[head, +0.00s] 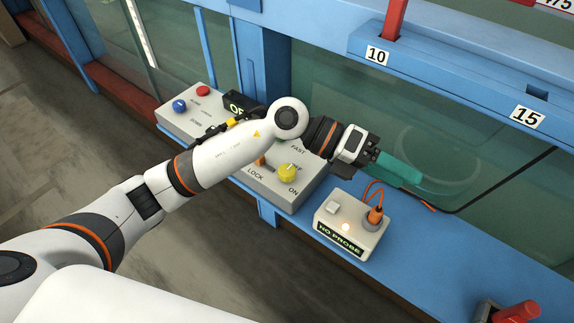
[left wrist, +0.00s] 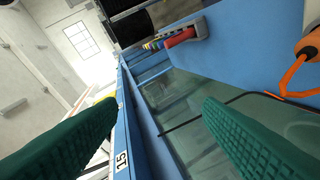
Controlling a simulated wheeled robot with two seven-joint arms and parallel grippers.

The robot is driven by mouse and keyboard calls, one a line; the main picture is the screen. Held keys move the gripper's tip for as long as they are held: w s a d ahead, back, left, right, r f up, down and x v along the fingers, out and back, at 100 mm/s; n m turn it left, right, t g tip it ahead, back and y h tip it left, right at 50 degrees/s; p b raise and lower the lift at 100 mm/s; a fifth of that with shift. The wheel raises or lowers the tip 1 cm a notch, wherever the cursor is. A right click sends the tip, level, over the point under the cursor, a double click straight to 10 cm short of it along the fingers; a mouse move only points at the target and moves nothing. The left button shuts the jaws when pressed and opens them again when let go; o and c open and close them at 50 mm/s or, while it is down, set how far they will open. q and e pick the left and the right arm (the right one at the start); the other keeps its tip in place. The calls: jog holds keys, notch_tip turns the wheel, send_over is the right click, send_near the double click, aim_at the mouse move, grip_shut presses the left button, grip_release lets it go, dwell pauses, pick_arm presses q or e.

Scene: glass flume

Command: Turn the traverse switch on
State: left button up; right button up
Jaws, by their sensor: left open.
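A grey control box (head: 272,192) on the blue ledge carries a yellow knob (head: 287,172), an orange lever (head: 262,160) and the labels FAST, LOCK and ON. My left arm crosses over it and hides its upper left part, so I cannot tell which control is the traverse switch. My left gripper (head: 410,175) is past the box to the right, in front of the glass, apart from the knob. In the left wrist view its two green fingers (left wrist: 160,115) stand wide apart with nothing between them. My right gripper is not in view.
A NO PROBE box (head: 345,212) with a lit lamp and an orange plug (head: 375,214) sits right of the control box. Another panel (head: 185,112) with red and blue buttons is at left. A red handle (head: 515,312) is at lower right. A blue rail (head: 460,75) runs above the glass.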

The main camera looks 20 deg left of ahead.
pick_arm(q)
jog(key=w+a+f+m+y, duration=0.1)
jog(key=w+a+f+y, duration=0.3)
jog(key=a+f+y, duration=0.25)
jog(key=n+t+y, duration=0.1)
jog(key=t+y, duration=0.1)
jog(key=y, duration=0.7)
send_near(286, 170)
jog(key=shift+h, duration=0.25)
notch_tip(286, 170, down, 8)
jog(key=p, duration=0.4)
jog(key=shift+w+a+r, duration=0.1)
jog(key=shift+a, duration=0.05)
jog(key=shift+f, duration=0.55)
